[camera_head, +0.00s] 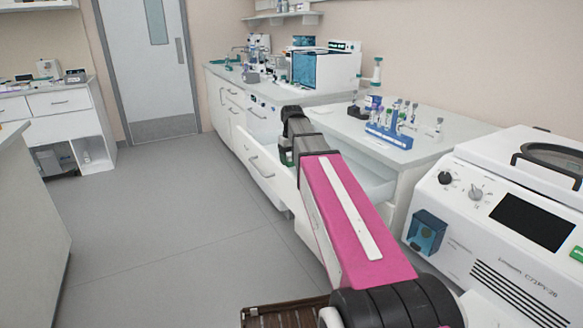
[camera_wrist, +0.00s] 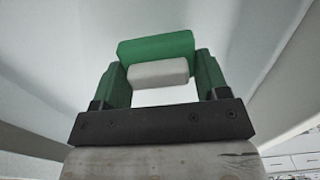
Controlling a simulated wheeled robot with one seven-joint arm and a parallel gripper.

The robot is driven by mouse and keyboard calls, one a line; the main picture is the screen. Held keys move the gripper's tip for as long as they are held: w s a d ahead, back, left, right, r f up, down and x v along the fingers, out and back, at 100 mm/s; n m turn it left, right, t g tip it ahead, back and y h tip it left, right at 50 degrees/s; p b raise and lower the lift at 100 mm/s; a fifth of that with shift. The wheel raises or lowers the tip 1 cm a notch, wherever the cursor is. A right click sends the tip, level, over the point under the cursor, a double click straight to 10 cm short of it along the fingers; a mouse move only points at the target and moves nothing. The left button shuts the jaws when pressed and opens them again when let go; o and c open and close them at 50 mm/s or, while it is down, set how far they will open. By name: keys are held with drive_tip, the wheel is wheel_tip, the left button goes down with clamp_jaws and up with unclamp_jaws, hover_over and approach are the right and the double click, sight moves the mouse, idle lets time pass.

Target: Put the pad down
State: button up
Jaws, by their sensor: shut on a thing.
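In the wrist view the pad (camera_wrist: 157,72) is a small block with a pale grey-white part and a green part (camera_wrist: 155,47). It sits between the two green-sided fingers of my gripper (camera_wrist: 160,75), which is shut on it. In the head view my gripper (camera_head: 287,157) points down beside the open white drawer (camera_head: 362,178) under the right-hand counter. My arm covers part of the drawer. The pad cannot be made out clearly in the head view. Pale surfaces surround the gripper in the wrist view; I cannot tell whether the pad touches any of them.
The white counter (camera_head: 437,150) holds a blue tube rack (camera_head: 388,138) with several tubes. A white machine (camera_head: 500,215) with a dark screen stands close at the right. A blue-windowed device (camera_head: 318,68) is further back. The grey floor (camera_head: 165,220) at the left is clear.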

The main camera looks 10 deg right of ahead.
sight(292, 166)
drive_tip(key=shift+f, duration=1.9)
drive_tip(key=o, duration=1)
drive_tip(key=shift+f, duration=0.1)
drive_tip(key=shift+c, duration=0.2)
wheel_tip(292, 166, up, 12)
drive_tip(key=shift+r, duration=0.15)
